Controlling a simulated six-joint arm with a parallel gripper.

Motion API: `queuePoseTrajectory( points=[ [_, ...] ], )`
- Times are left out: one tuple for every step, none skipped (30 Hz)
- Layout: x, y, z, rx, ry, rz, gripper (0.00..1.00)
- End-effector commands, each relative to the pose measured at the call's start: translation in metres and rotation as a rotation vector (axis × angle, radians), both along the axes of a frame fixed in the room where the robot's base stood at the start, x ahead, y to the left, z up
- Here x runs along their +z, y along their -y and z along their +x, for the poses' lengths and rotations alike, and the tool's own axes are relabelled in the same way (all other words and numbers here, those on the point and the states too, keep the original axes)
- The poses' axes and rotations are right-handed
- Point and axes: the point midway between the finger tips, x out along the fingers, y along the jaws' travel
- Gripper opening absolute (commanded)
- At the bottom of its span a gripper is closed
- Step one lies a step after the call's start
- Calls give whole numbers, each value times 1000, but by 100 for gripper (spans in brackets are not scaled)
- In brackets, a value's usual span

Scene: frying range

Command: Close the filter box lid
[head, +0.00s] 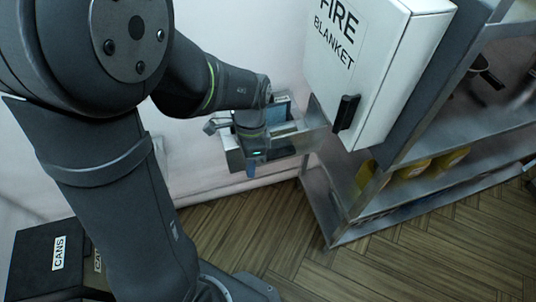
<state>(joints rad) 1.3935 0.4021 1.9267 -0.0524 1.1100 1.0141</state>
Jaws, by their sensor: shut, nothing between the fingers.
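An open-topped grey metal box (291,147), which seems to be the filter box, is on the pale wall at the centre of the head view. Blue and pale items show inside it. I cannot clearly make out its lid; the arm covers part of the box. My gripper (251,170) points down at the front left of the box, overlapping its front wall in the picture. It is shut and holds nothing. I cannot tell whether it touches the box.
A white fire blanket cabinet (365,60) with a black handle stands close on the right of the box. A metal shelf rack (400,205) with yellow containers (412,168) is at right. A black box labelled CANS (40,255) is at lower left. The wood floor (270,225) is clear.

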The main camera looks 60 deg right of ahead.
Motion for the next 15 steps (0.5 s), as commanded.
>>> queuePoseTrajectory(
  points=[
    [-13,-6,-3,-35,37,73,0],
    [-20,-11,-3,-56,67,118,0],
    [-29,-17,-3,-85,110,178,0],
    [-35,-21,-3,-108,148,222,0],
    [-41,-25,-2,-131,188,266,0],
    [-48,-30,-1,-162,242,318,0],
    [-53,-32,1,-187,287,355,0],
    [-58,-35,2,-210,331,391,0],
    [-63,-37,4,-244,394,433,0],
    [-68,-39,6,-271,443,462,0],
    [-71,-40,7,-296,493,490,0],
    [-76,-40,9,-333,562,522,0],
    [-79,-40,11,-360,615,542,0],
    [-82,-40,12,-388,669,560,0],
    [-86,-38,13,-427,743,579,0]
  ],
)
